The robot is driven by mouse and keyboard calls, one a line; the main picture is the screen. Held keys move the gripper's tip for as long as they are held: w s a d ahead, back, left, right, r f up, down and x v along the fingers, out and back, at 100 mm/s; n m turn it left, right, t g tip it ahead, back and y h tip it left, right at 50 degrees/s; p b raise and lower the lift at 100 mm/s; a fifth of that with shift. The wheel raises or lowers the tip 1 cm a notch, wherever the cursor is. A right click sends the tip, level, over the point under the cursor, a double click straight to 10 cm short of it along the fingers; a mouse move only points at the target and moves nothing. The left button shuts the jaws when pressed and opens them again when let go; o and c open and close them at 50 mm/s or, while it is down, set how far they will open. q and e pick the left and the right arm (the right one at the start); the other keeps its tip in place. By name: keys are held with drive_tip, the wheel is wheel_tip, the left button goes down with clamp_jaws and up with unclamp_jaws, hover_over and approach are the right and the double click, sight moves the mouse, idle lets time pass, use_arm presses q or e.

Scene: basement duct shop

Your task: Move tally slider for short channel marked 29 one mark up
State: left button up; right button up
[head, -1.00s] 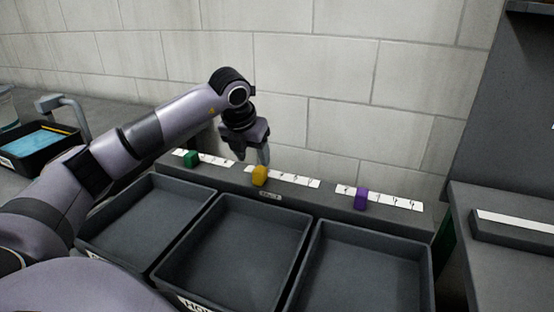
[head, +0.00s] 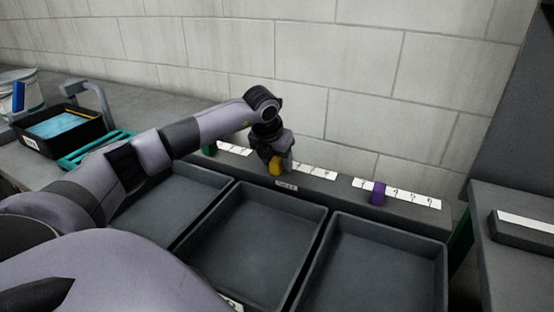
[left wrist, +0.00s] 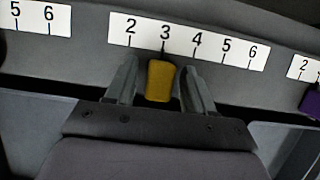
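The yellow slider (head: 276,167) sits on the middle number strip (head: 316,172) of the grey ledge behind the bins. In the left wrist view the yellow slider (left wrist: 160,80) stands just below the 3 of a strip (left wrist: 228,50) reading 2 to 6. My left gripper (head: 278,166) is down at this slider. Its fingers (left wrist: 160,88) are on either side of it, with a narrow gap showing at each side. A small label (head: 286,185) below the strip is too small to read. My right gripper is not in view.
A green slider (head: 209,149) and a purple slider (head: 378,193) sit on the strips to either side. Three grey bins (head: 322,211) stand in front of the ledge. A block wall (head: 330,60) rises close behind. A black tray (head: 98,128) is at the left.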

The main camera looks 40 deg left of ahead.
sight(294, 173)
use_arm(q)
clamp_jaws()
drive_tip(key=shift+w+d, duration=0.2)
drive_tip(key=shift+d, duration=0.5)
drive_tip(key=shift+w+d, duration=0.25)
drive_tip(key=shift+d, duration=0.4)
drive_tip(key=shift+w+d, duration=0.2)
drive_tip(key=shift+d, duration=0.5)
drive_tip(key=shift+o, duration=0.9)
unclamp_jaws()
drive_tip(key=shift+a, duration=0.1)
drive_tip(key=shift+r, duration=0.1)
drive_tip(key=v, duration=0.7)
drive_tip(key=shift+s, duration=0.1)
